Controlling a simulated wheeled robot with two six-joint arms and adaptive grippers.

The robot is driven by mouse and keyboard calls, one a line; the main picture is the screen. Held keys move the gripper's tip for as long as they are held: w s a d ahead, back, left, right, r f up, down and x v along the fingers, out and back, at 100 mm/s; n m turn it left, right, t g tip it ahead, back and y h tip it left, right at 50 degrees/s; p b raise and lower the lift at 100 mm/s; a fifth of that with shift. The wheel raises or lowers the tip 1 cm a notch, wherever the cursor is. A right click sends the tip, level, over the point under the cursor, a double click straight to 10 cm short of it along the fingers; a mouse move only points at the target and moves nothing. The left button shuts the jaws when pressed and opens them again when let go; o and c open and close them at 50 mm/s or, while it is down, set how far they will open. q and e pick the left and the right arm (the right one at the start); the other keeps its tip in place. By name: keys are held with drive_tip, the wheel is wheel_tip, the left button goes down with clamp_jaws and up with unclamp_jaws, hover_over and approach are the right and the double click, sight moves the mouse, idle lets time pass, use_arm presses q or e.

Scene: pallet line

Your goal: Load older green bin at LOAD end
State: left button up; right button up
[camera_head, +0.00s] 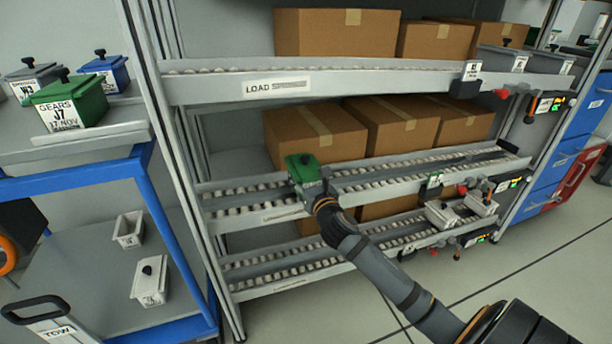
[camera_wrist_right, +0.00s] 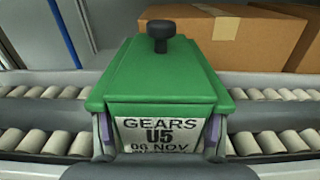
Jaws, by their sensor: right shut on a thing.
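A green lidded bin (camera_head: 303,168) with a black knob is at the left end of the middle roller lane (camera_head: 237,197). In the right wrist view this green bin (camera_wrist_right: 160,75) has a label reading GEARS U5 06 NOV. My right gripper (camera_head: 316,192) is shut on its label side, with a finger at each side of the label. Rollers show on both sides of the bin; I cannot tell whether it rests on them. Another green bin (camera_head: 70,103), labelled GEARS J7 17 NOV, sits on the cart's top shelf at left. My left gripper is not in view.
The LOAD sign (camera_head: 276,87) is on the upper lane's left end. Brown cartons (camera_head: 315,135) stand behind the lanes. A blue bin (camera_head: 107,73) and a grey bin (camera_head: 33,80) share the blue cart (camera_head: 95,167). White bins (camera_head: 442,214) stand at the lower lane's right end.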

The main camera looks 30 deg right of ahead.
drive_tip(key=shift+f, duration=0.1)
drive_tip(key=o, duration=1.8)
drive_tip(key=shift+c, duration=0.2)
drive_tip(key=shift+f, duration=0.15)
drive_tip(key=v, duration=1.2)
idle(2.0)
